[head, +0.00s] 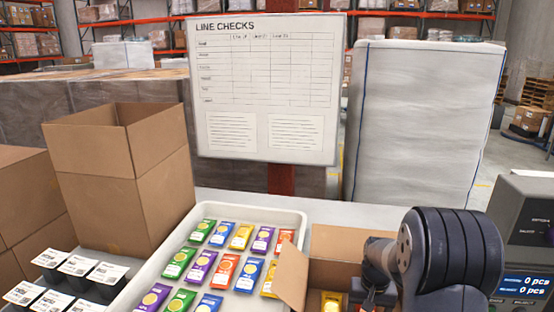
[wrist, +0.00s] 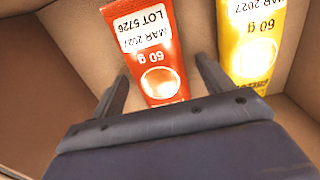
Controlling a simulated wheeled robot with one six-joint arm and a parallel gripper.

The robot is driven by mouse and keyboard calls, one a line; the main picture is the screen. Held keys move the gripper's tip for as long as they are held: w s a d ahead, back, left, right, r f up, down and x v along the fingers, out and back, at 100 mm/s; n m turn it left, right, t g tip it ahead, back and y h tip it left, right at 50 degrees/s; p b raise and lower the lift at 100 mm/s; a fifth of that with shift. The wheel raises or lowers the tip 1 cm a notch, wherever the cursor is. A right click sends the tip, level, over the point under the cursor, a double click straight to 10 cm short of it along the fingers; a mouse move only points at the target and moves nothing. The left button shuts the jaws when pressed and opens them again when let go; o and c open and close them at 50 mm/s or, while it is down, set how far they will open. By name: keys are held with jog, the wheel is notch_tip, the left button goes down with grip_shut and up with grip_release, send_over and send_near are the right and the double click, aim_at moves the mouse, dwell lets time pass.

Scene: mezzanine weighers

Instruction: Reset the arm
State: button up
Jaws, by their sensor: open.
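My gripper (wrist: 162,74) is open inside a cardboard carton, seen in the wrist view. A red 60 g sachet (wrist: 150,60) lies between and beyond its two fingers, with small gaps at the sides. A yellow 60 g sachet (wrist: 255,40) lies to the right of the right finger. In the head view my gripper (head: 372,298) is dark and partly cut off by the bottom edge, at the open carton (head: 340,243). A yellow sachet (head: 331,301) shows inside that carton; the red one is hidden there.
A white tray (head: 300,215) of coloured sachets stands left of the carton, close to its raised flap (head: 292,277). A tall open box (head: 120,180) and black labelled containers (head: 78,264) are farther left. A scale display (head: 525,285) stands at right, near my arm.

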jog(key=shift+r, duration=1.75)
